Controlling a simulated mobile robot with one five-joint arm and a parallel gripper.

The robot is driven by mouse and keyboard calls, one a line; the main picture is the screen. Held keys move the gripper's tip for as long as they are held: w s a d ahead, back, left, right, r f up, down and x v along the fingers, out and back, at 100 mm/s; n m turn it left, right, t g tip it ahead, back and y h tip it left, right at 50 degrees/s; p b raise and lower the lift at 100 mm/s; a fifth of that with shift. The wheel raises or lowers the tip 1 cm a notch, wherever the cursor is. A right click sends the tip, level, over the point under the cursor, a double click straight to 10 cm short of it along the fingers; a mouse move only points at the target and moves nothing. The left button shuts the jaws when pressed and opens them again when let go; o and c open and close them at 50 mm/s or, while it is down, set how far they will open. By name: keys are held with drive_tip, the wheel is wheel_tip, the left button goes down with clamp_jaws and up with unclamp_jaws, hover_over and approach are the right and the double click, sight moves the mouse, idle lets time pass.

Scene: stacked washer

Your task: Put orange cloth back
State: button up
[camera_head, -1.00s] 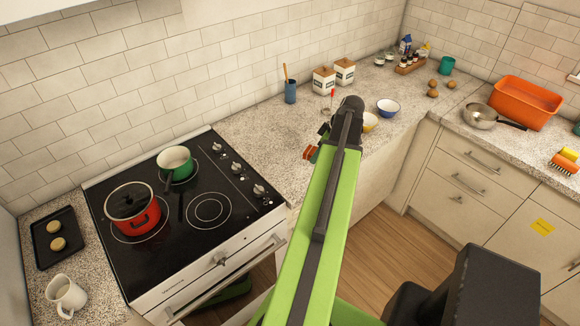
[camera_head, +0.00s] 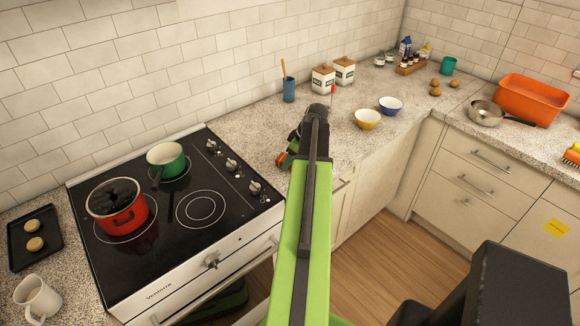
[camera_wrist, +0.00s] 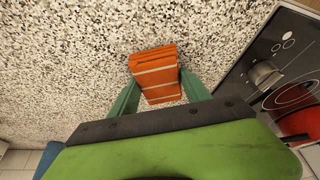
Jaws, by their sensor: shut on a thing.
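The orange cloth (camera_wrist: 154,72) is a folded orange bundle with pale stripes. In the wrist view it sits between the two green fingers of my gripper (camera_wrist: 158,95), which is shut on it. Speckled countertop lies beneath it; I cannot tell whether the cloth touches the counter. In the head view a small part of the cloth (camera_head: 284,160) shows left of my arm's end, beside the stove's right edge. My gripper (camera_head: 293,152) is mostly hidden there behind my wrist.
The black stove (camera_head: 200,215) is just left of my gripper, with a red pot (camera_head: 118,218) and a green pan (camera_head: 166,160). A yellow bowl (camera_head: 368,120) and a blue bowl (camera_head: 391,106) stand to the right. A blue utensil cup (camera_head: 289,92) is behind. Counter near the gripper is clear.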

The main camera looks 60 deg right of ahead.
drive_tip(key=shift+f, duration=0.25)
drive_tip(key=o, duration=1.2)
drive_tip(key=shift+r, duration=0.1)
drive_tip(key=shift+s+r+p, duration=0.1)
drive_tip(key=shift+r+p, duration=0.5)
drive_tip(key=shift+p, duration=0.05)
drive_tip(key=p+v, duration=1)
drive_tip(key=v, duration=0.1)
